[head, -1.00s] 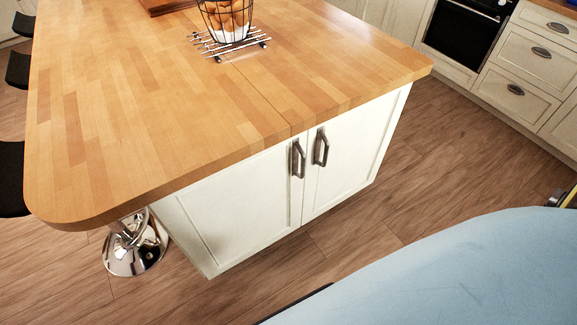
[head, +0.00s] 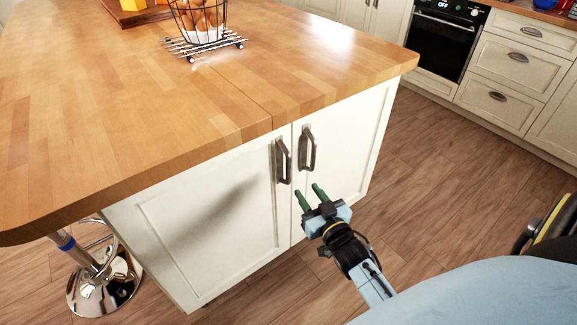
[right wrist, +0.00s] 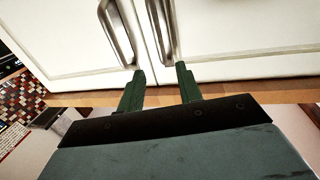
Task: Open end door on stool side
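The island's end has two white doors. The stool-side door (head: 165,245) is the left one in the head view, and it is closed. Its grey bar handle (head: 284,162) stands by the middle seam. The other door (head: 352,150) is closed too, with its own handle (head: 308,148). My right gripper (head: 308,191) is open and empty, its green fingers pointing at the doors just below the handles. In the right wrist view, which looks upside down, the fingertips (right wrist: 160,71) are near the stool-side handle (right wrist: 161,28); contact cannot be told. My left gripper is out of view.
The wooden worktop (head: 130,110) overhangs the doors and carries a wire basket (head: 202,18) on a metal trivet (head: 200,46). A chrome stool (head: 103,285) stands at the left. Floor (head: 430,185) is clear on the right, before drawers and an oven (head: 440,40).

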